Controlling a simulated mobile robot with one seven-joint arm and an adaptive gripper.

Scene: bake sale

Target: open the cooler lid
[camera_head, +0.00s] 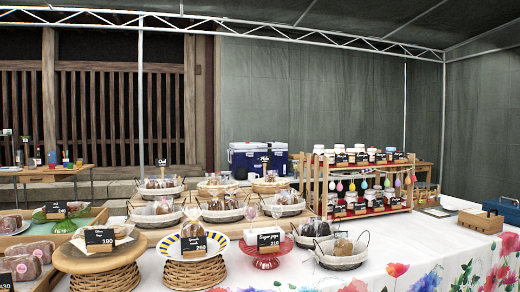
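The cooler (243,161) is a dark blue box with a light-coloured top edge and white lettering on its front. It stands behind the stall table, near the middle of the picture, in front of the grey-green tent wall. Its lid (258,145) looks shut, lying level along the top. Baskets of baked goods in front hide the cooler's lower part. A latch or hinge is too small to make out. My gripper is not in view, so its place relative to the cooler does not show.
A table with a white floral cloth (410,255) fills the foreground, crowded with baskets, cake stands and price signs. A wooden rack (322,190) with jars stands right of the cooler. A small side table (45,174) is at far left. Tent poles (443,125) frame the stall.

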